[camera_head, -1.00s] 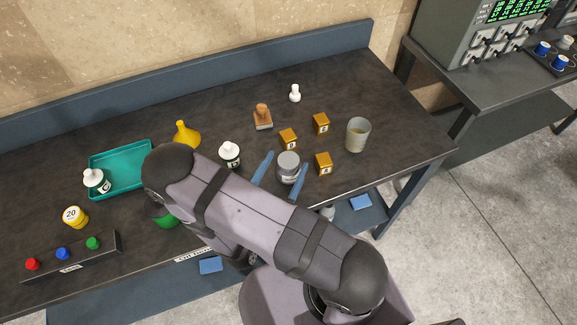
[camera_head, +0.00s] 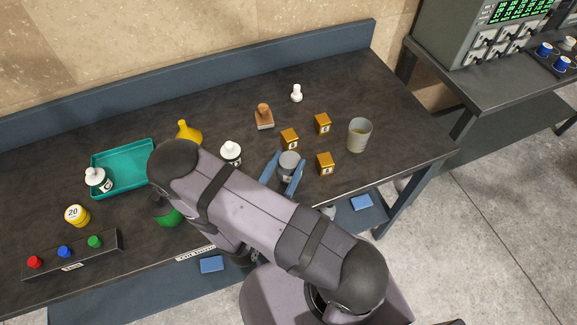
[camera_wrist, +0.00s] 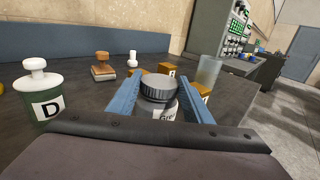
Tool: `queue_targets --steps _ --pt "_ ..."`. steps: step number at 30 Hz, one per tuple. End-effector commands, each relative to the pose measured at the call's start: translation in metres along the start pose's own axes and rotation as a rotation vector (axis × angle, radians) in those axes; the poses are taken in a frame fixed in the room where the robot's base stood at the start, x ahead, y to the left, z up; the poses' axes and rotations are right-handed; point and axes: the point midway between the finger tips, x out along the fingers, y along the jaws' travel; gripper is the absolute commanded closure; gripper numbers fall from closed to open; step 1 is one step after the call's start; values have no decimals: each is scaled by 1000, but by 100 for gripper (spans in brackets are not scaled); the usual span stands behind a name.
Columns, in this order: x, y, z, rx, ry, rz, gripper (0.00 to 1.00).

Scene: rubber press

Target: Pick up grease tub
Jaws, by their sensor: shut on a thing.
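The grease tub (camera_head: 288,163) is a small round container with a grey ribbed lid and a pale label, near the front middle of the bench. It also shows in the wrist view (camera_wrist: 160,90), upright between the fingers. My gripper (camera_head: 283,172) has blue fingers, one on each side of the tub, and is shut on it. In the wrist view the fingers (camera_wrist: 163,100) flank the lid and body. The tub's lower part is partly hidden, and I cannot tell whether it touches the bench.
Wooden cubes (camera_head: 323,123) stand behind and right of the tub, with a translucent cup (camera_head: 359,135) further right. A bottle labelled D (camera_wrist: 40,95) stands close on the left. A stamp (camera_head: 264,117) and a white peg (camera_head: 296,93) stand behind. A teal tray (camera_head: 125,164) lies left.

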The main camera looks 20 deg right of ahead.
Motion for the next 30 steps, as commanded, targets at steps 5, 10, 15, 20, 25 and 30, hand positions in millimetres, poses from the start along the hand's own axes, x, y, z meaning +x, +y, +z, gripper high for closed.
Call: queue_targets --steps 5,10,15,20,25,30 --pt "0 0 3 1 -1 0 87" --pt "0 1 11 2 -1 0 87" --pt "0 0 27 4 -2 0 87" --pt "0 1 49 5 -2 0 87" --pt "0 0 71 5 -2 0 87" --pt "0 0 88 3 -2 0 87"
